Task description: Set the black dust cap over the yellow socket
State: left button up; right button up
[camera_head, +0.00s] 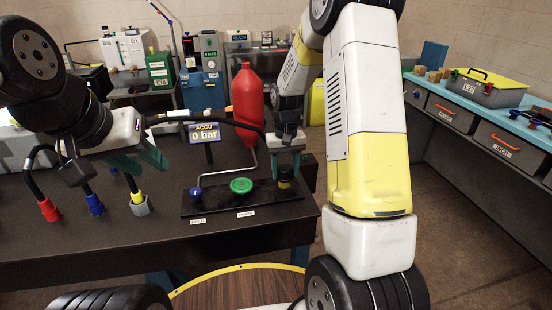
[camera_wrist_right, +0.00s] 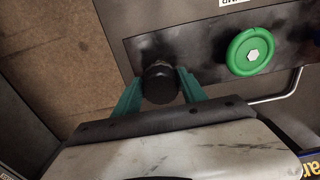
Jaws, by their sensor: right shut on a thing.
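My right gripper (camera_head: 285,165) is at the right end of the black plate, fingers pointing down. In the right wrist view its green fingers (camera_wrist_right: 160,88) are shut on the black dust cap (camera_wrist_right: 160,83), one on each side. In the head view the cap (camera_head: 285,172) is right above the yellow socket (camera_head: 284,184), of which a narrow dark-yellow part shows. I cannot tell whether the cap is fully seated. In the wrist view the socket is hidden. My left gripper (camera_head: 145,162) is over the left of the table; its finger gap is unclear.
A green handwheel (camera_head: 241,186) and a blue-knobbed lever (camera_head: 196,191) are on the black plate (camera_head: 222,206). Hoses with red (camera_head: 49,209), blue (camera_head: 95,204) and yellow (camera_head: 138,199) ends stand at the left. A red accumulator (camera_head: 247,110) and an ACCU display reading 0 bar (camera_head: 206,132) stand behind.

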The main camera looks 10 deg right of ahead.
aim_at(285, 168)
jog(key=shift+f, duration=1.6)
jog(key=o, duration=1.4)
jog(key=shift+r, duration=0.1)
notch_tip(285, 168, up, 8)
jog(key=shift+f, duration=0.25)
